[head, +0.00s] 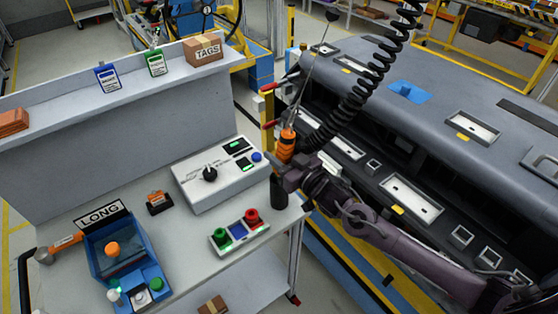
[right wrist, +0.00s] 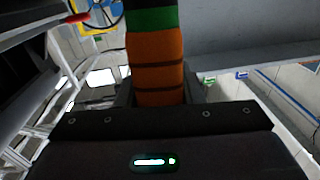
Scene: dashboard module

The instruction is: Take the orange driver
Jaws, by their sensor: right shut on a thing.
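The orange driver (head: 287,146) stands roughly upright at the right edge of the workbench, with a thin tool line and a black coiled cord above it. My right gripper (head: 284,168) is shut around its lower part. In the right wrist view the orange driver (right wrist: 157,62) shows dark bands and a green band, between the fingers of my right gripper (right wrist: 160,97). A black holder (head: 279,192) is directly below the driver; whether the driver's lower end is inside it is hidden. My left gripper is not in view.
A grey control box (head: 218,175) with a knob and a button panel (head: 240,232) stand left of the holder. A blue LONG bin (head: 115,250) is at the front left.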

